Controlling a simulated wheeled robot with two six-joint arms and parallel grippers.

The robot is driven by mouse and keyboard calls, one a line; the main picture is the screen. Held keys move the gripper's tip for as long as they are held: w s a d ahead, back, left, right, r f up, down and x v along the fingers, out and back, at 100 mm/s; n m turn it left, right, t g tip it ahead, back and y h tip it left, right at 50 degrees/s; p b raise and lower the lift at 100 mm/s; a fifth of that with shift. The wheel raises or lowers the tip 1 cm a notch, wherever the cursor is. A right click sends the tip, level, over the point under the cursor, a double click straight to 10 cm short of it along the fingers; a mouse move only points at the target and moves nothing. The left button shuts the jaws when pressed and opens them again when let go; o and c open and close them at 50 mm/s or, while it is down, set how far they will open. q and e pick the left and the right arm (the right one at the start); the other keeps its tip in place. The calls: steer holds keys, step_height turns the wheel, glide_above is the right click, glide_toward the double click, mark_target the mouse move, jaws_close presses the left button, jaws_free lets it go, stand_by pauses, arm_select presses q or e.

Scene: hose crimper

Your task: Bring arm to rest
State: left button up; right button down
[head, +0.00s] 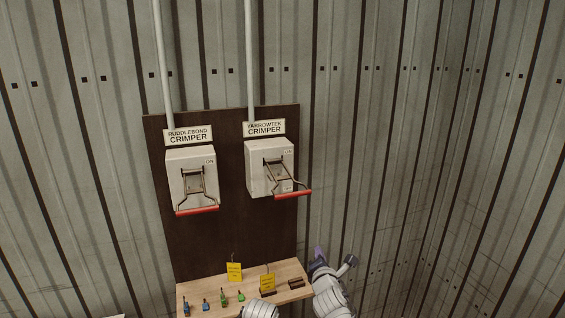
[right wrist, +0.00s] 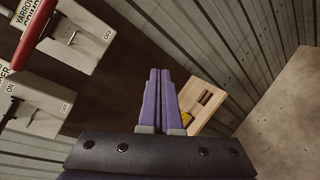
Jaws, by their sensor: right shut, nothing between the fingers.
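My right gripper (head: 318,252) is at the right end of the wooden shelf, below and right of the Yarrowtek crimper. In the right wrist view its two purple fingers (right wrist: 160,98) are pressed together with nothing between them. The Yarrowtek crimper (head: 256,178) is a pale box on a dark board, with a red-gripped handle (head: 293,194) at its lower front. The Ruddlebond crimper (head: 176,166) hangs to its left, with its red handle (head: 197,210) low across the front. The right gripper is apart from both handles. My left gripper does not show.
The wooden shelf (head: 213,290) holds several small blue and green fittings, two yellow tags (head: 234,272) and dark slots. Behind is a dark board (head: 222,235) on a ribbed metal wall.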

steer(key=s+a+f+m+g+h+b, duration=0.15)
steer(key=s+f+m+g, duration=0.25)
steer(key=s+f+m, duration=0.4)
steer(key=s+a+f+m+g+b, duration=0.1)
steer(key=s+f+m+g+b, duration=0.35)
steer(key=f, duration=0.65)
arm_select(q)
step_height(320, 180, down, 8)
steer(key=shift+b, duration=0.45)
arm_select(e)
steer(key=s+a+f+m+g, duration=0.1)
steer(key=s+f+m+g, duration=0.2)
steer(key=s, duration=0.3)
steer(key=s+a+f+m+g, duration=0.2)
steer(key=s+f+m+g, duration=0.1)
steer(key=s+m+g, duration=0.1)
steer(key=shift+s+a+m+y, duration=0.15)
steer(key=shift+s+m+y, duration=0.3)
steer(key=shift+s+m, duration=0.55)
steer(key=shift+s, duration=0.1)
